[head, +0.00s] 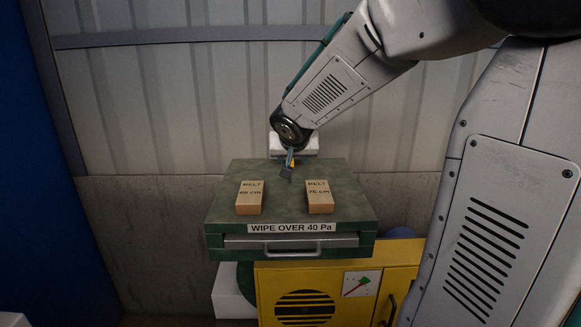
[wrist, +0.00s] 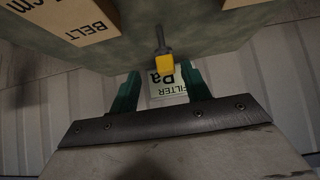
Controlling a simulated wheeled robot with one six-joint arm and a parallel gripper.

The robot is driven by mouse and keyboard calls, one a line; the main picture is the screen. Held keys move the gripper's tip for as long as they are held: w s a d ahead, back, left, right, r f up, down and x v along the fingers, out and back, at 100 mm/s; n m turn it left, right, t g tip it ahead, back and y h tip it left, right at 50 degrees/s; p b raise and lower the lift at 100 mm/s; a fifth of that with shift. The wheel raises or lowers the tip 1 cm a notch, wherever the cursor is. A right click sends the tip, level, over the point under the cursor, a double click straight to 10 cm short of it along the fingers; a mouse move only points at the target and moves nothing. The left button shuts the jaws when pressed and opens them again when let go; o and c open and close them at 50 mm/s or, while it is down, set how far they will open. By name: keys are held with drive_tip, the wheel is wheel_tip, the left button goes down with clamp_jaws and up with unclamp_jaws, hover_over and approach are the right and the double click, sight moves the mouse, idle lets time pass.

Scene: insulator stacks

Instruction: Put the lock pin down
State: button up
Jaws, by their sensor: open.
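The lock pin, with a yellow head and a grey shank, shows in the wrist view (wrist: 163,62) over the green top of the case. Its yellow head is at the mouth of my gripper (wrist: 161,73), whose green fingers stand apart on either side with gaps. In the head view my gripper (head: 290,153) points down over the rear middle of the green case (head: 335,217). A small yellow and grey shape below it is probably the pin, partly hidden. I cannot tell whether the pin touches the case top.
Two tan belt boxes stand on the case, left (head: 249,198) and right (head: 319,197), with clear top between them. A handled drawer front (head: 291,244) faces forward. A yellow cabinet (head: 330,295) stands below. A white box (head: 308,147) is behind, against the wall.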

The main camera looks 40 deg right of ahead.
drive_tip(key=x, duration=0.7)
drive_tip(key=shift+w+a, duration=0.2)
drive_tip(key=shift+a, duration=0.1)
clamp_jaws()
